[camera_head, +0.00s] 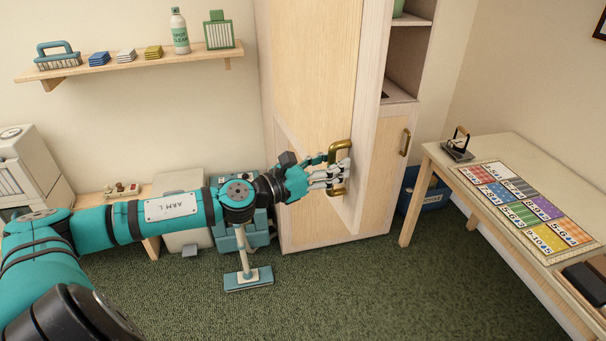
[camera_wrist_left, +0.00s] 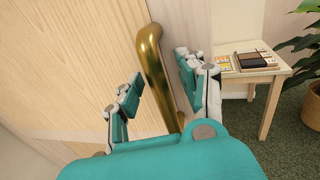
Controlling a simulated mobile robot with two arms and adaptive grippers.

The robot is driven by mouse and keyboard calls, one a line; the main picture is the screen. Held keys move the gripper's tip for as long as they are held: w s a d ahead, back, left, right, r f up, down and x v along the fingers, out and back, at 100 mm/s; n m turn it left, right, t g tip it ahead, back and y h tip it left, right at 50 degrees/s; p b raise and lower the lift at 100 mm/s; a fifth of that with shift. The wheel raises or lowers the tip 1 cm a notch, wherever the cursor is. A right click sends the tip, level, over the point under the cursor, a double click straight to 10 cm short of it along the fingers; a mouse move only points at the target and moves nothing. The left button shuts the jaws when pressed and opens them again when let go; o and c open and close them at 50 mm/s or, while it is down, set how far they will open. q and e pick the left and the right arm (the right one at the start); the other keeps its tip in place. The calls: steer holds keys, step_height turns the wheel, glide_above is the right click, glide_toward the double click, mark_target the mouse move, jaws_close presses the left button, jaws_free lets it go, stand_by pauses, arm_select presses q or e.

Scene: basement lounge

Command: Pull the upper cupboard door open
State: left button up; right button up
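The upper cupboard door (camera_head: 312,65) is pale wood and stands swung well open, its outer face turned to the left in the head view. Its brass handle (camera_head: 341,150) is near the free edge. My left gripper (camera_head: 345,172) is at this handle. In the left wrist view, the handle (camera_wrist_left: 152,55) passes between the two spread fingers (camera_wrist_left: 160,88), with a visible gap on the left finger's side. The fingers look open around the handle, not clamped. Contact on the right finger's side cannot be told. My right gripper is not in view.
The cupboard's open shelves (camera_head: 410,50) show right of the door, above a lower door with its own brass handle (camera_head: 405,142). A table (camera_head: 445,160) stands at right, a blue bin (camera_head: 432,196) beside it. A wall shelf (camera_head: 130,66) is at left.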

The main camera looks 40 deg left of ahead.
arm_select(q)
steer(key=v, duration=1.1)
stand_by(0.6)
